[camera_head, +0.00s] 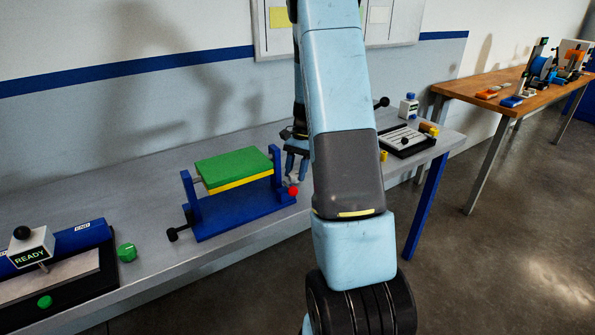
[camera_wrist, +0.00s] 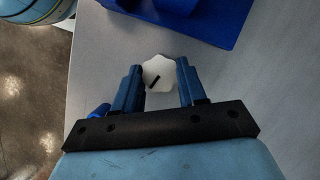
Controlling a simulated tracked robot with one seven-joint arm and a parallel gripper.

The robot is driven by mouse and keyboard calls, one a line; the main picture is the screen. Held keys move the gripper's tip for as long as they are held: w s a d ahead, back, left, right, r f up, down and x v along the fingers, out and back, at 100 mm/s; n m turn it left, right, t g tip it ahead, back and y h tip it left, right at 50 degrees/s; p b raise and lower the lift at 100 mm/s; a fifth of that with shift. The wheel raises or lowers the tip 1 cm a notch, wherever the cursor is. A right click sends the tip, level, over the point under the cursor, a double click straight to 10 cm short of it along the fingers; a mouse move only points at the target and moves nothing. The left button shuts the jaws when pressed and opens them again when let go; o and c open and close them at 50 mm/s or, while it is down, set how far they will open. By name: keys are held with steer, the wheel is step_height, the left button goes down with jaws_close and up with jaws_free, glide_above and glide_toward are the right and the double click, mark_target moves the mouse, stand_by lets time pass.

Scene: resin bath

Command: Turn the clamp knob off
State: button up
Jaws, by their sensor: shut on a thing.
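A white lobed knob (camera_wrist: 158,73) with a black line mark shows between the two blue fingers of my gripper (camera_wrist: 159,70) in the wrist view. The mark runs at a slant. My gripper is shut on this knob. In the head view my gripper (camera_head: 296,176) points down at the right end of the blue stand, next to a small red ball (camera_head: 293,191). The knob is mostly hidden there by the fingers. The blue stand (camera_head: 240,212) holds a green block (camera_head: 232,166) with a yellow layer below it. Part of the blue stand also shows in the wrist view (camera_wrist: 205,22).
The grey bench (camera_head: 150,254) runs along the wall. A READY sign box (camera_head: 30,249) and a green knob (camera_head: 126,252) are at the left. A wooden table (camera_head: 492,97) stands beyond.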

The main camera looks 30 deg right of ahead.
steer(key=shift+w+n+g+h, duration=0.15)
steer(key=shift+n+g+h, duration=0.35)
steer(key=shift+n, duration=1.1)
steer(key=o, duration=1.1)
steer(key=shift+c, duration=0.2)
steer(key=shift+r, duration=0.1)
steer(key=v, duration=1.3)
steer(key=shift+w+r, duration=0.2)
